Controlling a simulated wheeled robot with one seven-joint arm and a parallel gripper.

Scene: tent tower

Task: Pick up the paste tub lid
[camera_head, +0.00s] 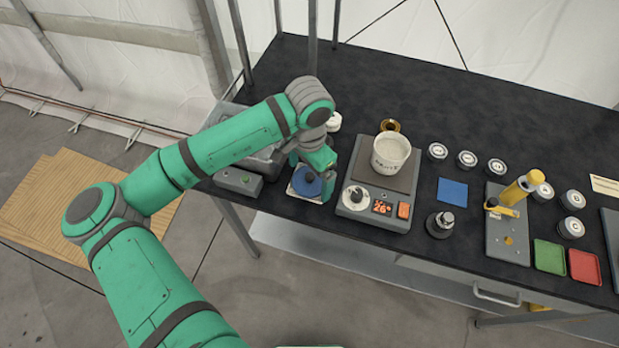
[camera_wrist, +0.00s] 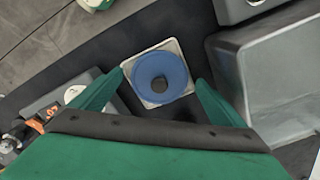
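The blue lid (camera_head: 307,183) with a dark knob lies on a pale square pad (camera_head: 293,190) near the table's front edge. I take it to be the paste tub lid. In the wrist view the round lid (camera_wrist: 161,77) and the pad (camera_wrist: 129,68) show just beyond the fingertips. My gripper (camera_head: 318,160) is above the lid at its far side. In the wrist view my gripper (camera_wrist: 157,88) has its green fingers spread wide, with nothing between them. The fingers look apart from the lid; the exact height is hard to tell.
A scale (camera_head: 350,211) with a lit display holds a white pot (camera_head: 390,153) just right of the lid. A grey box (camera_head: 238,181) stands close on the left, beside a grey tray (camera_wrist: 285,75). Several small jars, such as one jar (camera_head: 437,151), are farther right.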

